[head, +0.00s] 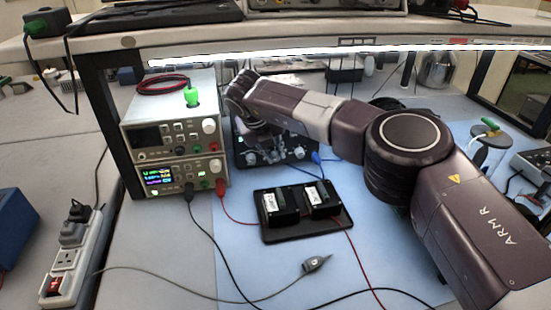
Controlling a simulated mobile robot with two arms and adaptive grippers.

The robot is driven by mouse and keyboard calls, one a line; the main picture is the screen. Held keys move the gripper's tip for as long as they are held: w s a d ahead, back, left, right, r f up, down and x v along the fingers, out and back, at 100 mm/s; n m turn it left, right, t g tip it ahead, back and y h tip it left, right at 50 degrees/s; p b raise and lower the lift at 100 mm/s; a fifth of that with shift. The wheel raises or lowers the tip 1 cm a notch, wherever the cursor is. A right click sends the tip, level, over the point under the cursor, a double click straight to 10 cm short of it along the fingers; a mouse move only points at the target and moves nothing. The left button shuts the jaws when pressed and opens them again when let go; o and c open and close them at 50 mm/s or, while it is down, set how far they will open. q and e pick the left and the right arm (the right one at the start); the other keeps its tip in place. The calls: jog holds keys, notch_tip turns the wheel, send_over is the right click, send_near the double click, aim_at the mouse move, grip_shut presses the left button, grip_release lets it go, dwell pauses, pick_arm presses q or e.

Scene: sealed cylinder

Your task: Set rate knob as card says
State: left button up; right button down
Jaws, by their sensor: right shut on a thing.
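A dark control box (292,166) stands behind the black tray, with pale knobs along its front. One knob (298,153) shows at its right and another pale knob (250,159) at its left. My right gripper (267,154) points down at the front of this box, between those two knobs. It is shut on a knob there, which the fingers mostly hide. The labels are too small to read, so I cannot tell which knob is the rate knob. I cannot make out a card with a readable setting. My left gripper is not in view.
Two stacked power supplies (172,140) stand left of the control box. A black tray (300,234) with two labelled black blocks lies in front. Red and black leads cross the mat. A shelf (300,38) hangs above my right arm. A power strip (75,255) lies at left.

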jog(key=shift+h, duration=0.3)
dwell(0.4)
jog(key=c, duration=2.1)
grip_release()
jog(key=v, duration=1.2)
jog(key=shift+a, duration=0.1)
